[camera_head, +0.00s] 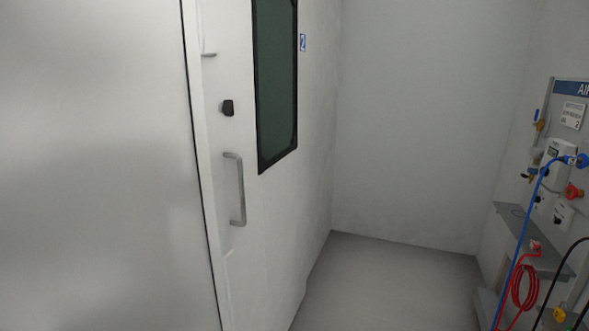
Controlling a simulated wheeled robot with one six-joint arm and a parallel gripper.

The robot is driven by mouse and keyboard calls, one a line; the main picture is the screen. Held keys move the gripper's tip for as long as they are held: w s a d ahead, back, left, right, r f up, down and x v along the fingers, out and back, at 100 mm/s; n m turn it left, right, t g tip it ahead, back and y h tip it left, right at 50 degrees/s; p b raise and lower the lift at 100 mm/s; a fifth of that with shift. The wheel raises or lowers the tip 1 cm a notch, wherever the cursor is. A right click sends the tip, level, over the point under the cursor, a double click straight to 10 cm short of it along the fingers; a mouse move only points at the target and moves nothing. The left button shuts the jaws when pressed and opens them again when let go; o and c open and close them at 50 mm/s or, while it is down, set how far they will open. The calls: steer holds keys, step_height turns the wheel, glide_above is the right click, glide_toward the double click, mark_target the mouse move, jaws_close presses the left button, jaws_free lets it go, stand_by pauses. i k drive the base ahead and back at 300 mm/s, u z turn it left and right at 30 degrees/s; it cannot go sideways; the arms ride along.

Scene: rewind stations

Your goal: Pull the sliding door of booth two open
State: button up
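The white sliding door of booth two (285,215) stands left of the middle, seen at a steep angle. It bears a small blue label with a 2 (302,42) and a tall dark window (276,80). A grey vertical bar handle (238,188) is fixed near its left edge, with a small black knob (227,108) above it. The frame does not show clearly whether the door is shut or partly open. My gripper is not in view, and nothing is seen touching the handle.
A large frosted pale panel (95,170) fills the left side. Grey floor (390,285) is clear ahead up to the back wall (430,120). On the right wall, a service panel (570,135) carries valves, a blue hose (522,235), a coiled red hose (523,290) and a small shelf (530,240).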

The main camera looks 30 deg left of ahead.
mark_target(253, 163)
steer(key=z, duration=0.05)
steer(key=i, duration=0.7)
steer(key=u, duration=0.55)
steer(key=i, duration=0.6)
steer(key=u, duration=0.45)
